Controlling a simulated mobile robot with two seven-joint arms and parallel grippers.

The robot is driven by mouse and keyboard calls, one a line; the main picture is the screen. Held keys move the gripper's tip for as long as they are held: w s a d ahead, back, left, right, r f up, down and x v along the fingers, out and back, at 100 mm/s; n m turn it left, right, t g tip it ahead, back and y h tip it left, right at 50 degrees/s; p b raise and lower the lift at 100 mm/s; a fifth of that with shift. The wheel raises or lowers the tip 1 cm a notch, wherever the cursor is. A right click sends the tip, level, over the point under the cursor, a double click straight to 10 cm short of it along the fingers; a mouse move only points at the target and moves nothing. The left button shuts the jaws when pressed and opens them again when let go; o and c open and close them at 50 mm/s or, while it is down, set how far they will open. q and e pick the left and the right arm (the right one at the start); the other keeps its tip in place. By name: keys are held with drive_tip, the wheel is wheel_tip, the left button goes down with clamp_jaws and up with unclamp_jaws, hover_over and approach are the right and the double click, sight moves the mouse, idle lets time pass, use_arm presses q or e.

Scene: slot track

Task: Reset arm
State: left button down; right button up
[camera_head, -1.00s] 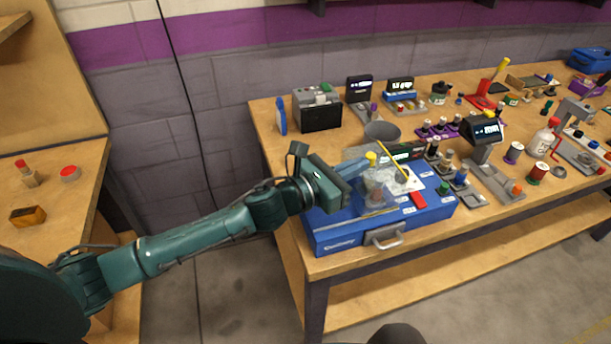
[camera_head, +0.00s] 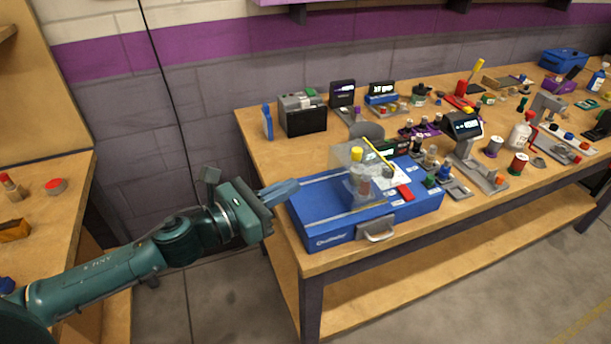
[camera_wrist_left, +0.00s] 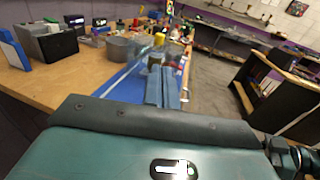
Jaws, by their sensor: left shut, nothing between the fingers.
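My left gripper (camera_head: 284,190) is shut and empty, with its blue-grey fingers together. It is just off the left end of the blue case (camera_head: 325,232) on the workbench, about level with its top. In the left wrist view, the shut fingers (camera_wrist_left: 162,88) point toward the blue case (camera_wrist_left: 124,82). A clear box (camera_head: 347,155) with a yellow-topped piece stands on the case. My right gripper is in neither view.
The long workbench (camera_head: 272,155) carries a black and grey box (camera_head: 303,115), a grey bowl (camera_head: 367,131), a display stand (camera_head: 463,126) and many small parts. Another wooden table (camera_head: 70,165) stands at the left. Floor shows between the tables.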

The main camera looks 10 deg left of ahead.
use_arm(q)
drive_tip(key=s+f+m+g+y+p, duration=0.1)
drive_tip(key=s+f+m+y, duration=0.3)
drive_tip(key=s+f+m, duration=0.4)
drive_tip(key=s+f+m+g+y+p, duration=0.1)
drive_tip(key=s+f+m+y, duration=0.3)
drive_tip(key=m, duration=1.8)
drive_tip(key=s+f+g, duration=0.1)
drive_tip(key=s+f, duration=0.4)
drive_tip(key=f, duration=0.4)
drive_tip(key=shift+s+a+m, duration=0.15)
drive_tip(key=shift+a+m, duration=0.15)
drive_tip(key=shift+m, duration=0.1)
